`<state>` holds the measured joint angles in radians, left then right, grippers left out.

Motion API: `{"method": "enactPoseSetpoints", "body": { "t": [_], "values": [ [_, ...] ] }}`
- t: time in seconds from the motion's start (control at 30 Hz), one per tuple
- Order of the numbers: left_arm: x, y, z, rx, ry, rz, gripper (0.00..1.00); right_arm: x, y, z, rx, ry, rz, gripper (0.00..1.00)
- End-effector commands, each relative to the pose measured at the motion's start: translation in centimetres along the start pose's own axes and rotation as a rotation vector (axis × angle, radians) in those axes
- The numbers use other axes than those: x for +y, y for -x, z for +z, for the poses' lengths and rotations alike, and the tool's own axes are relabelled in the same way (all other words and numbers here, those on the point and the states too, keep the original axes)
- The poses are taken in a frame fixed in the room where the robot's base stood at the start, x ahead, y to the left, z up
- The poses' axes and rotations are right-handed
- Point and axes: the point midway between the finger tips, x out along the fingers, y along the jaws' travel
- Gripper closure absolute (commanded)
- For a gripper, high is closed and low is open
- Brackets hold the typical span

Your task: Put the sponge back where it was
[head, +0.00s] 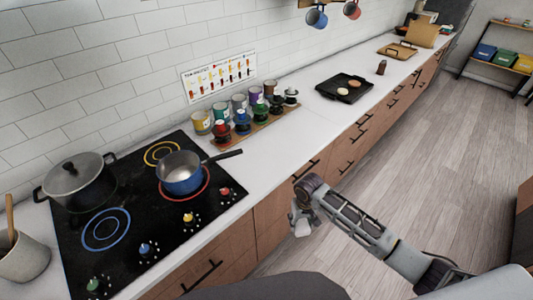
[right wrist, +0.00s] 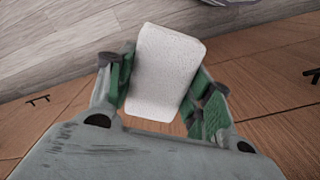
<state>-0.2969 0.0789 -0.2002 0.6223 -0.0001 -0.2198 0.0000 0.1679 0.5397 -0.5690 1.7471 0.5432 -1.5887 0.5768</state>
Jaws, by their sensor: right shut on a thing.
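A white, speckled block, the sponge (right wrist: 163,72), is held between the two green-padded fingers of my right gripper (right wrist: 165,85) in the right wrist view. In the head view the right gripper (head: 300,222) hangs in front of the wooden drawer fronts, beside the counter edge. The pale sponge (head: 302,229) shows small at its tip there, over the floor side. My left gripper is not in view. No empty sponge holder or sink can be made out.
A black cooktop (head: 135,249) holds a lidded pot (head: 76,181) and a blue pan (head: 181,177). A wooden rack (head: 258,128) of coloured bottles and a black tray (head: 343,88) stand farther along. The white counter (head: 279,158) between them is clear.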

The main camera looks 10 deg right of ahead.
Motion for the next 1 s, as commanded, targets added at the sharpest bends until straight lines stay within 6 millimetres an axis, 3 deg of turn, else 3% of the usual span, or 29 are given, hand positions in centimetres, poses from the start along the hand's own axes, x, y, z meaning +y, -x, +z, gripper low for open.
{"method": "enactPoseSetpoints", "body": {
  "t": [0.67, 0.87, 1.0],
  "values": [
    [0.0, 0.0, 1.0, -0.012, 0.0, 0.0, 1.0, 0.5, -0.1, 0.0, -0.002, -0.001, 0.001, 0.71],
    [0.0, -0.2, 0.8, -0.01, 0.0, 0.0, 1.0, 3.0, -0.5, 0.1, -0.009, -0.002, 0.004, 0.71],
    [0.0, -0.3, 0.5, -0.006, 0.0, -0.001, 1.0, 6.1, -0.7, 0.2, -0.016, 0.0, 0.006, 0.71]
  ]
}}
